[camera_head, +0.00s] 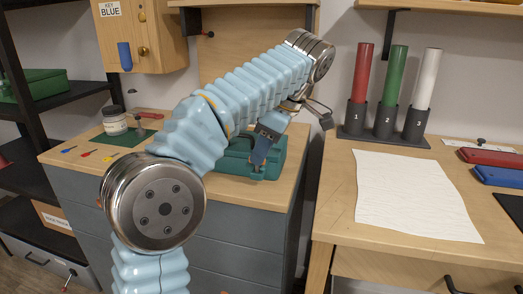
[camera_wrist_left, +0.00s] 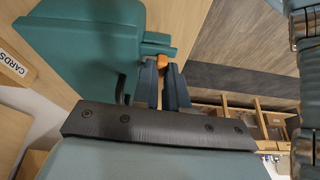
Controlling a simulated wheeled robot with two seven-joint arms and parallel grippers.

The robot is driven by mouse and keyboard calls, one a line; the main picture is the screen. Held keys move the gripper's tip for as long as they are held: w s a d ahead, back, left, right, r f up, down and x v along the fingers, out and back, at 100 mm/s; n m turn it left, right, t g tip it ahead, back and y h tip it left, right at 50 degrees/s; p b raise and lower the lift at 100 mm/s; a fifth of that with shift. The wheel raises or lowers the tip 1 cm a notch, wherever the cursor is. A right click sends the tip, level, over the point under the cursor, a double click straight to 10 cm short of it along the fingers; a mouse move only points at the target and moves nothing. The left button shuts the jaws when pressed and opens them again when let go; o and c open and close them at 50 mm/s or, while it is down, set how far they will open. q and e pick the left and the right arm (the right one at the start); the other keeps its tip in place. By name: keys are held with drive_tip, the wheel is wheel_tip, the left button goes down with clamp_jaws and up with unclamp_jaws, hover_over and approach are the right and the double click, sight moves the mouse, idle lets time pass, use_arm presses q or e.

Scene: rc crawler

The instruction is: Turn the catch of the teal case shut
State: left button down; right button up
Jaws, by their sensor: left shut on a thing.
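The teal case (camera_head: 226,163) sits on the wooden top of the grey drawer cabinet, partly hidden behind my left arm. In the left wrist view the case (camera_wrist_left: 88,45) fills the upper left, with teal tabs sticking out from its edge. A small orange catch (camera_wrist_left: 162,61) shows at the tabs, between the tips of my left gripper (camera_wrist_left: 163,72). My left gripper is shut on the catch, its fingers nearly together. In the head view the left gripper (camera_head: 258,158) is at the front of the case, and the catch is hidden there. My right gripper is not in view.
A jar (camera_head: 114,120) and small coloured tags stand left on the cabinet top. A blue-key box (camera_head: 140,35) hangs above. On the right table are red, green and white tubes (camera_head: 387,95) in holders, a white sheet (camera_head: 410,195) and red and blue cases.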

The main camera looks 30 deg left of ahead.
use_arm(q)
drive_tip(key=shift+n, duration=0.4)
drive_tip(key=c, duration=1.2)
unclamp_jaws()
drive_tip(key=shift+o, duration=0.2)
